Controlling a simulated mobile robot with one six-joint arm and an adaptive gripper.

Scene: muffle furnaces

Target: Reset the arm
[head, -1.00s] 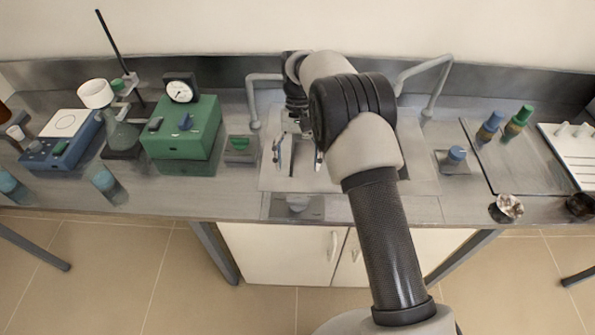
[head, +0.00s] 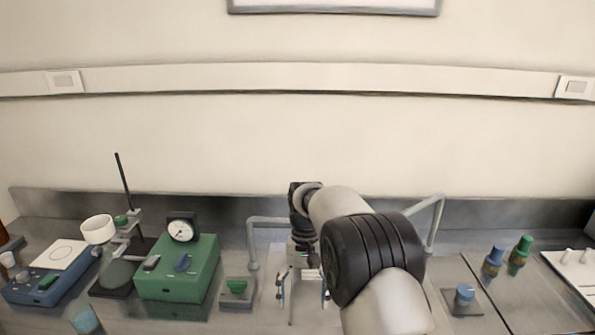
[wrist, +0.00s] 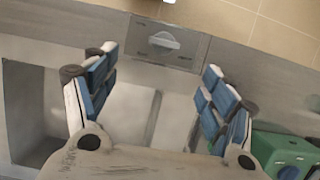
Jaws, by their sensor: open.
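My gripper (head: 304,288) hangs over the middle of the bench, between the two grey bent pipes, and points down. In the wrist view my gripper (wrist: 160,62) shows its two blue-padded fingers spread wide apart with nothing between them. Below them is a pale grey recessed area of the bench. A grey plate with a raised handle (wrist: 165,42) lies beyond the fingertips. My arm hides part of the bench in the head view.
A green box with a dial gauge (head: 178,268), a flask stand (head: 118,272) and a blue stirrer (head: 50,273) stand left. Blue-capped (head: 493,260) and green-capped (head: 520,254) bottles stand right, near a white rack (head: 575,268). The wall (head: 300,140) rises behind.

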